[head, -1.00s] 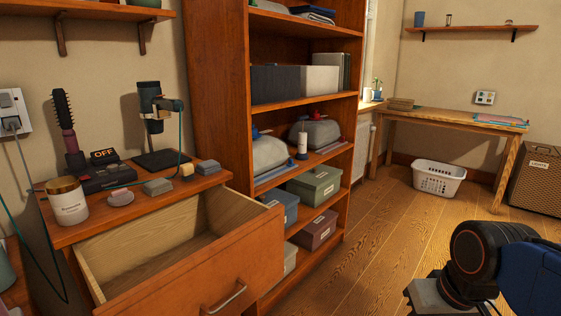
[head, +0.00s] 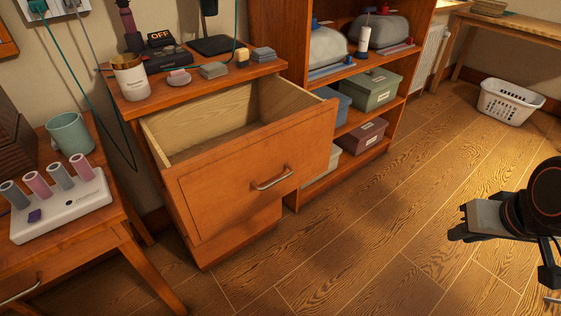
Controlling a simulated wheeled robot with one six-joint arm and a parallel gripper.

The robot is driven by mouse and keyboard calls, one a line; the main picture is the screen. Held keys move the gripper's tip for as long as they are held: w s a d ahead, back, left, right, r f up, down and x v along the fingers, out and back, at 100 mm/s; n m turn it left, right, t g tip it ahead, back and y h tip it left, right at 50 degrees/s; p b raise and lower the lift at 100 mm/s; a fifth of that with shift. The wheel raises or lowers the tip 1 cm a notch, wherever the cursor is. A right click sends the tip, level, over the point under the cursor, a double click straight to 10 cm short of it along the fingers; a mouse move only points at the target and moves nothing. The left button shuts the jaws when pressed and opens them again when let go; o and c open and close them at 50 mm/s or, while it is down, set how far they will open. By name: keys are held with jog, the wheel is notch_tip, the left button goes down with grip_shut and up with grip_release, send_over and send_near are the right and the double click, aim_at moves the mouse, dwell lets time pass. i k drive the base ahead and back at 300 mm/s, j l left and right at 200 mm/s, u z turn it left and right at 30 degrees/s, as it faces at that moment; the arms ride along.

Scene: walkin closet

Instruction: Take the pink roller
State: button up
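A white roller base (head: 75,213) stands on the small wooden table at the left, with several rollers upright on it. One pink roller (head: 38,185) is second from the left. Another pinkish roller (head: 83,167) is at the right end, and the others are grey. My arm's end with my gripper (head: 482,221) is at the right edge, over the floor and far from the rollers. Its fingers are too unclear and partly cut off to tell their opening.
An open, empty drawer (head: 225,178) juts out from the dresser, right of the small table (head: 111,238). A green cup (head: 70,134) stands behind the rollers. Cords hang by the wall. The wooden floor (head: 350,245) in front is clear.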

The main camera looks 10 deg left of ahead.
aim_at(78, 160)
jog(key=u, duration=1.95)
